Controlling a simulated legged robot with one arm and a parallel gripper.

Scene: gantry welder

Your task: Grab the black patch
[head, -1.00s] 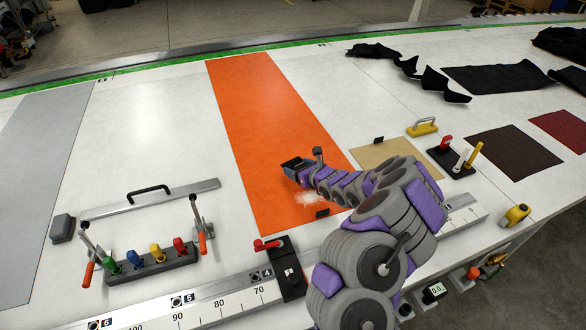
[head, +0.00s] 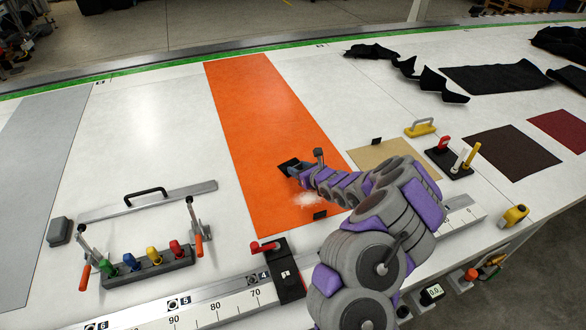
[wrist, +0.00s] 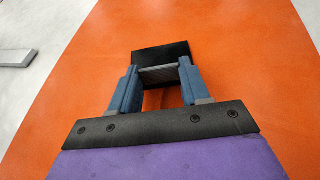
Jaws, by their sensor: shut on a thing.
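The black patch (wrist: 162,54) is a small dark flat piece. In the wrist view it sits between and beyond the blue fingertips of my gripper (wrist: 159,73), which is shut on it. In the head view the black patch (head: 287,166) shows at the end of my gripper (head: 294,170), over the orange sheet (head: 255,105). I cannot tell how far it is above the sheet. Part of the patch is hidden by the fingers.
Small black tabs lie near the orange sheet's front edge (head: 320,215) and at the tan sheet's corner (head: 376,141). A red-handled black block (head: 287,275) stands on the front ruler. A clamp bar (head: 170,200) lies left. White table between is clear.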

